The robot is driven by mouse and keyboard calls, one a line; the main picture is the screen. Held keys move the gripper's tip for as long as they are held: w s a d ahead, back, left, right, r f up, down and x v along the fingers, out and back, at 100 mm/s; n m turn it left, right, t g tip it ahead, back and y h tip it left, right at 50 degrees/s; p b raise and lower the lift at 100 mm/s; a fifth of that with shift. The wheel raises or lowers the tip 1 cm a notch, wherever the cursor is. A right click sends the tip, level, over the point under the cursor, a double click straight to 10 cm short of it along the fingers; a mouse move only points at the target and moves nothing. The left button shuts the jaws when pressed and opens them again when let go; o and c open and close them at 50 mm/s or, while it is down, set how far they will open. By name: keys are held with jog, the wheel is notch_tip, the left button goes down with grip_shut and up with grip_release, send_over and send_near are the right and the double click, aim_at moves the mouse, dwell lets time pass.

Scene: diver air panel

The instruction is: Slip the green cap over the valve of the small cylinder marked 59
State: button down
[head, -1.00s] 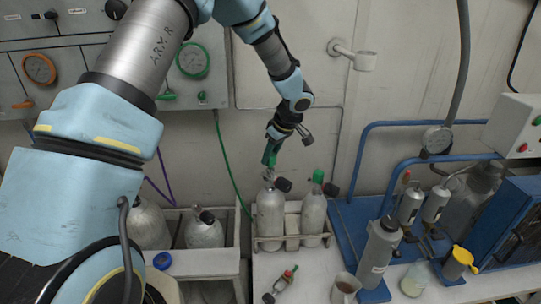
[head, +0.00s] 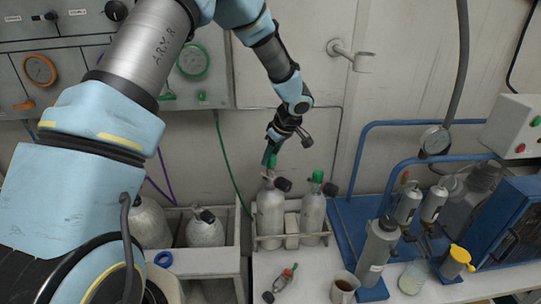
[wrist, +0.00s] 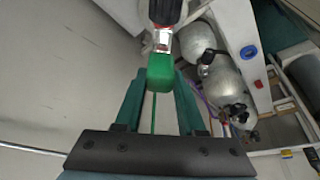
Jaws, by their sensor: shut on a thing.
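Two small grey cylinders stand upright in a white rack. The left one (head: 270,212) has a bare metal valve with a black knob, and the right one (head: 313,214) has a green top (head: 317,176). No number is readable on either. My gripper (head: 269,161) is above the left cylinder, its teal fingers shut on the green cap (wrist: 160,72). In the wrist view the cap's far end meets the silver valve (wrist: 162,41), with the black knob (wrist: 165,10) beyond. I cannot tell whether the cap is around the valve or only against it.
Two larger grey cylinders (head: 205,230) stand in a white bin at left. Blue pipe frames (head: 392,124) stand at right.

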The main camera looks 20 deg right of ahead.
aim_at(271, 165)
jog(key=shift+f, duration=0.25)
jog(key=shift+f, duration=0.4)
jog(key=shift+f, duration=0.1)
jog(key=shift+p, duration=0.65)
jog(key=shift+f, duration=0.7)
dwell(0.4)
jog(key=shift+p, duration=0.65)
jog(key=shift+f, duration=0.45)
dwell(0.7)
jog(key=shift+c, duration=2.1)
grip_release()
jog(key=shift+r, duration=0.1)
